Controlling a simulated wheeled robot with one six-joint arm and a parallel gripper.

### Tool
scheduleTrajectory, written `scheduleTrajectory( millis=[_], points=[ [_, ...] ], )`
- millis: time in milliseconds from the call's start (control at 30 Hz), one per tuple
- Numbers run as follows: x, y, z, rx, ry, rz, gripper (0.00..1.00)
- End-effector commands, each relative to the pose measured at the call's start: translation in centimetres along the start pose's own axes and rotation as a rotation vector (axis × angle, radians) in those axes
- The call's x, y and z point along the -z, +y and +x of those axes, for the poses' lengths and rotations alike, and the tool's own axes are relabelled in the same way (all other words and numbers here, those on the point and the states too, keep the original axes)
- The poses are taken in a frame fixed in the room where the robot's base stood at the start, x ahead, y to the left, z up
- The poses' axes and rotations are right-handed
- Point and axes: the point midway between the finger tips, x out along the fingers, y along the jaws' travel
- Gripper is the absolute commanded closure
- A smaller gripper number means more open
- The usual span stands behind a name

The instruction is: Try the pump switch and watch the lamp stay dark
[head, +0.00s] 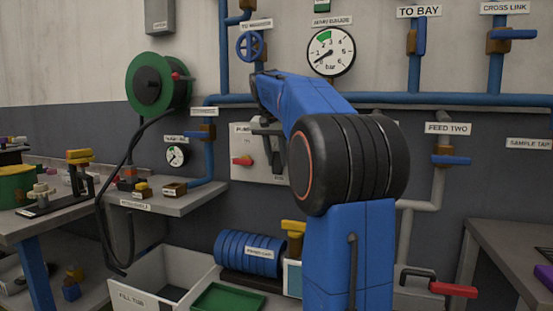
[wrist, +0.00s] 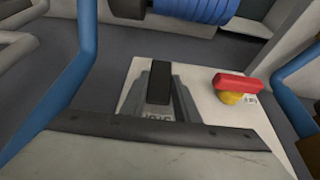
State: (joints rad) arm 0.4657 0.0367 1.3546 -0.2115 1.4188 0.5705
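A white switch panel (head: 241,175) is on the wall in the middle of the head view. A red switch handle (head: 243,161) sits at its left side, under a partly covered label that seems to begin with PUMP. In the wrist view the panel (wrist: 205,73) appears turned around, with the red handle (wrist: 236,84) on a yellow base to the right. My gripper (head: 272,150) is in front of the panel's right part, to the right of the red handle and apart from it. Its grey fingers flank a dark block in the wrist view; their opening is unclear. I cannot identify the lamp.
My blue arm covers the area right of the panel. A pressure gauge (head: 330,51) and blue pipes (head: 450,99) are above. A shelf (head: 180,201) juts out at left. A fill tub (head: 160,268) and blue ribbed roll (head: 249,254) are below.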

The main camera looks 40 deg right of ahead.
Motion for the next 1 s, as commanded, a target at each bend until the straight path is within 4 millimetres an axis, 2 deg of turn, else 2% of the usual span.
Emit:
scheduleTrajectory(
  millis=[233,700,1000],
  points=[
    [-0.3,0.0,0.0,-0.001,0.054,-0.001,0.94],
    [-1.1,0.1,0.4,-0.003,0.368,-0.001,0.94],
    [-1.1,0.0,0.5,-0.001,0.4,0.0,0.94]
  ],
)
